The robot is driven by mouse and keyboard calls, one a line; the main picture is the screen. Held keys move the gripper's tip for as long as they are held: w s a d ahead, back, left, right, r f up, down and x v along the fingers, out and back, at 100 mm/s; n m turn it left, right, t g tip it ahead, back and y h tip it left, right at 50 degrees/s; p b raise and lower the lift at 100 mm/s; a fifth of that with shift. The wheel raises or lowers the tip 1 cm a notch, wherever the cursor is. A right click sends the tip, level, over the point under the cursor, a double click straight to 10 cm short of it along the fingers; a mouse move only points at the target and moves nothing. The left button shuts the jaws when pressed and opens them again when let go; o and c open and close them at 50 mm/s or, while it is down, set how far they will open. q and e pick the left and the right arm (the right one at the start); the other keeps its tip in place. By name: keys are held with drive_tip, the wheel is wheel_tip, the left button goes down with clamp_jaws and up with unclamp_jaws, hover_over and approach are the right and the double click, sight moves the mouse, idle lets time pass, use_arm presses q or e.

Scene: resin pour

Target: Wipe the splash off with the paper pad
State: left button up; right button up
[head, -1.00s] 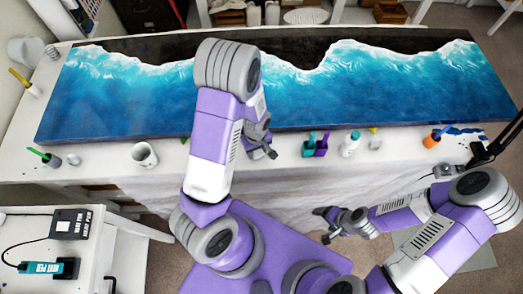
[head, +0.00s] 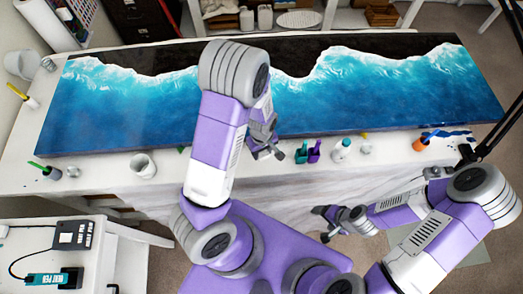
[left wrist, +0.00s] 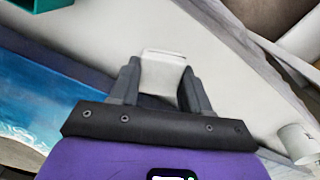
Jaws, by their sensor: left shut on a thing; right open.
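My left gripper (head: 276,153) is over the front edge of the table in the head view. In the left wrist view it (left wrist: 160,90) is shut on a white paper pad (left wrist: 163,72), held between the two dark fingers. The pad cannot be made out in the head view. A dark blue splash (head: 455,133) shows on the white tabletop at the right, in front of the blue panel and beside the orange cup; the left gripper is well to its left. My right gripper (head: 330,222) is open and empty, low in front of the table.
The long blue and black resin panel (head: 150,105) fills most of the table. Along the front strip stand a white cup (head: 143,165), teal and purple cups (head: 308,153), a white bottle (head: 341,150) and an orange cup (head: 420,144). A black stand arm (head: 490,148) is at the right.

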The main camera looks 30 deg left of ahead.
use_arm(q)
drive_tip(key=shift+r+p, duration=0.95)
drive_tip(key=shift+r, duration=0.5)
drive_tip(key=shift+f, duration=0.15)
